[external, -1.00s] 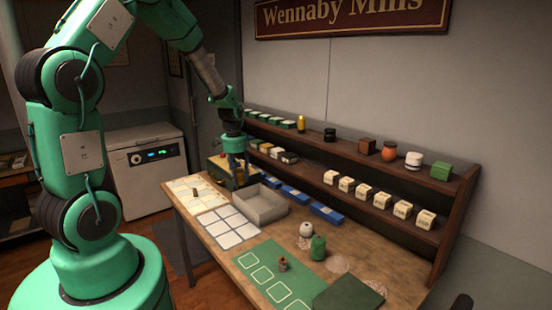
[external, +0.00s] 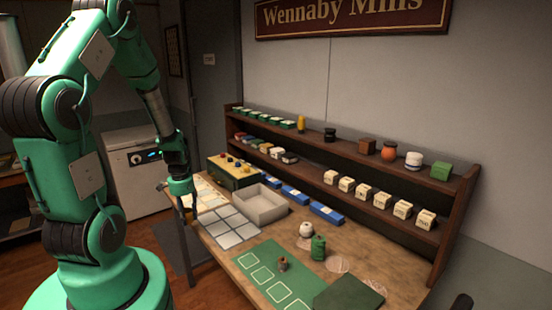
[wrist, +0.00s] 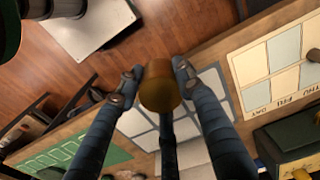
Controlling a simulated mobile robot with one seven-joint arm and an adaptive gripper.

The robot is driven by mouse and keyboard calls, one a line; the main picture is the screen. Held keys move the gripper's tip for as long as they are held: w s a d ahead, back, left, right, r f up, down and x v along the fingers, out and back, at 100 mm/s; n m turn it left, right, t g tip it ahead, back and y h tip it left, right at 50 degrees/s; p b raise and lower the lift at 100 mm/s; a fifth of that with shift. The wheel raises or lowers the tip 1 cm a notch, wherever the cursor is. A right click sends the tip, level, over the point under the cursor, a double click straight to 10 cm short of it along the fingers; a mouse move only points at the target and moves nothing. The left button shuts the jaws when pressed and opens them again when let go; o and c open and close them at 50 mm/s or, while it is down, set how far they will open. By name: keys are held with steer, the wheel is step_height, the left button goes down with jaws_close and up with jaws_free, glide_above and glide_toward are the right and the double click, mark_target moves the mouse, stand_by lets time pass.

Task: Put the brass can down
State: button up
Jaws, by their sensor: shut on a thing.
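The brass can (wrist: 160,88) shows in the wrist view as a brown-gold cylinder between my two fingertips, its round end facing the camera. My gripper (wrist: 157,76) is shut on it. In the external view my gripper (external: 188,212) points down over the left front part of the workbench (external: 330,262), by the calendar board and the grid of pale squares. How far the can is above the bench is hard to tell.
A grid of pale squares (external: 228,228) lies beside the calendar board (wrist: 275,62). A grey tray (external: 262,207) and a yellow-topped box (external: 234,171) stand behind. White and green jars stand nearby.

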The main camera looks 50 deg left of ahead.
stand_by(0.3)
glide_above(205, 212)
steer(key=shift+a+f+b, duration=0.25)
steer(key=shift+f+b, duration=0.05)
steer(key=shift+f, duration=0.45)
steer(key=shift+f, duration=1.75)
steer(key=shift+f, duration=0.15)
steer(key=o, duration=1.4)
